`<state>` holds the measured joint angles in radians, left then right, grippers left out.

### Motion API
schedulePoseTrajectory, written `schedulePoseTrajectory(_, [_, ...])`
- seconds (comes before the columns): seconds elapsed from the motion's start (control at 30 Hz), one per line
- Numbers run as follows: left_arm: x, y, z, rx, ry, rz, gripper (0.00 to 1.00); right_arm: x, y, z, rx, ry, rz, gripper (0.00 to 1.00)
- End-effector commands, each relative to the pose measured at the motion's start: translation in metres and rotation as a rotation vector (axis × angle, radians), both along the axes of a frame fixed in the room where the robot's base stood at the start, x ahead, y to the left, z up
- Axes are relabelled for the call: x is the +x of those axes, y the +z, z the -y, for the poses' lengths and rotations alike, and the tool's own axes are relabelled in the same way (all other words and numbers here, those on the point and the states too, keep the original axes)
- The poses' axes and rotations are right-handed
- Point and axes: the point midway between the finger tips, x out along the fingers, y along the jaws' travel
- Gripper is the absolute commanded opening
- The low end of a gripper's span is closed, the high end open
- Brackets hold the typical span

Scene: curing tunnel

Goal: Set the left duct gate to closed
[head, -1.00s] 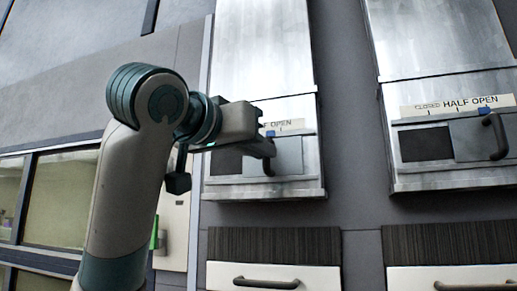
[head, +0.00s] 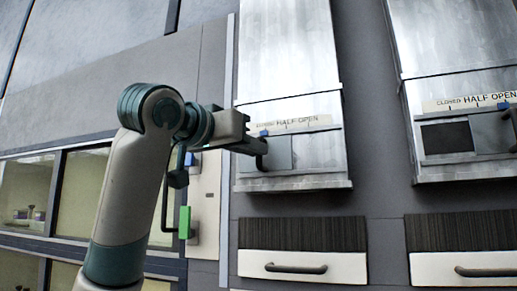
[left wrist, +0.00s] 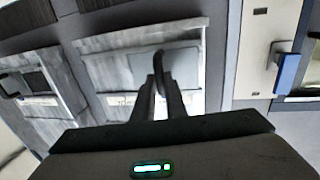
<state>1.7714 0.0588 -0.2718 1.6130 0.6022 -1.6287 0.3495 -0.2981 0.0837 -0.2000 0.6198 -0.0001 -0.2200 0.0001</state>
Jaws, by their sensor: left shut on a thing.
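The left duct gate is a grey sliding plate (head: 279,153) with a dark upright handle (head: 262,160), on the front of the left metal duct. The plate sits at the left end of its track, and no dark opening shows beside it. Its blue pointer (head: 264,133) is by the small CLOSED mark at the left of the scale strip (head: 300,123). My left gripper (head: 258,147) is shut on the handle; the left wrist view shows the handle (left wrist: 161,66) between the two fingertips. My right gripper is out of view.
A second duct stands at the right, with a dark opening (head: 447,138) left of its handle and its pointer at HALF OPEN. Drawers with bar handles (head: 296,268) lie below. A green-handled lever (head: 185,222) is on the wall panel left of the ducts.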

Motion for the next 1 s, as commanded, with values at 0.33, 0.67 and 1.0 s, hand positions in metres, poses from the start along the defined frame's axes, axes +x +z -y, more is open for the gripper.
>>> schedulePoseTrajectory(0.33, [0.0, 0.002, -0.002, -0.002, 0.003, 0.002, 0.3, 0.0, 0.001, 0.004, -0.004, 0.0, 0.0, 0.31])
schedulePoseTrajectory(0.67, [-0.003, 0.0, -0.002, -0.001, 0.001, 0.0, 0.3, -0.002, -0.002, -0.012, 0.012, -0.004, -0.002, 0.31])
schedulePoseTrajectory(1.0, [-0.037, -0.002, -0.022, -0.001, 0.002, 0.004, 0.3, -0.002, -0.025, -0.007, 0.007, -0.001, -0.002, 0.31])
